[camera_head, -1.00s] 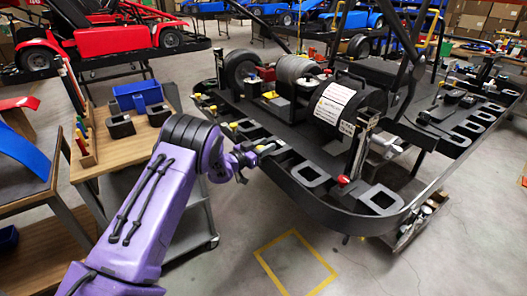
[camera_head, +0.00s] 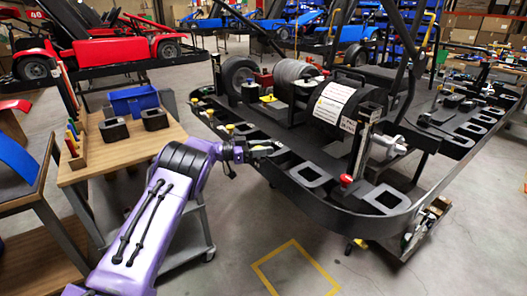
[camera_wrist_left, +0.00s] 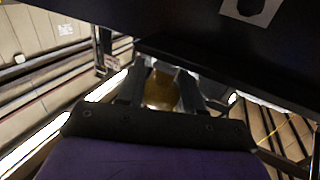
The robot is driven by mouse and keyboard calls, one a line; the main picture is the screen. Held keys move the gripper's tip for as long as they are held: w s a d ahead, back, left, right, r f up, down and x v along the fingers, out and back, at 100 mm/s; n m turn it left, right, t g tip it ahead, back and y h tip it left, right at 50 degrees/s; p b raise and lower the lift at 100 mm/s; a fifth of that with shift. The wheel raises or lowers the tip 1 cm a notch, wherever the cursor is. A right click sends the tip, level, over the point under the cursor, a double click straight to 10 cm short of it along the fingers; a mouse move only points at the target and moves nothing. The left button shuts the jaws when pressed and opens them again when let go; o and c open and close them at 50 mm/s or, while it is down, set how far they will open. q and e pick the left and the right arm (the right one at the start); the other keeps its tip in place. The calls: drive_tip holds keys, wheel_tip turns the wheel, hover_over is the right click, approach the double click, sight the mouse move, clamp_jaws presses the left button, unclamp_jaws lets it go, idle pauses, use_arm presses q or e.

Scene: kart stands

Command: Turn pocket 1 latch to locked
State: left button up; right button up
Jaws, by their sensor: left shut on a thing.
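My left gripper (camera_head: 258,150) is at the near left edge of the black kart-stand tray (camera_head: 345,215). It is shut on a yellowish, brass-coloured knob (camera_wrist_left: 160,90), which shows between the two fingers in the left wrist view. In the head view the fingers mostly hide this knob, and I cannot tell from its look whether the latch is locked. Other small yellow knobs (camera_head: 230,127) sit along the same tray edge, to the left of my gripper. My right gripper is not in view.
A wooden bench (camera_head: 115,165) with a blue bin (camera_head: 133,100) and black blocks stands to the left. A red knob (camera_head: 346,179) and open square pockets (camera_head: 307,175) line the tray edge to the right. The floor in front, with a yellow outline (camera_head: 290,243), is clear.

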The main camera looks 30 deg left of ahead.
use_arm(q)
drive_tip(key=shift+r, duration=0.45)
drive_tip(key=o, duration=1)
drive_tip(key=shift+w+f, duration=0.1)
drive_tip(key=shift+f, duration=0.1)
drive_tip(key=b+v, duration=0.1)
drive_tip(key=v, duration=0.9)
drive_tip(key=shift+s+a, duration=0.15)
drive_tip(key=shift+s, duration=0.1)
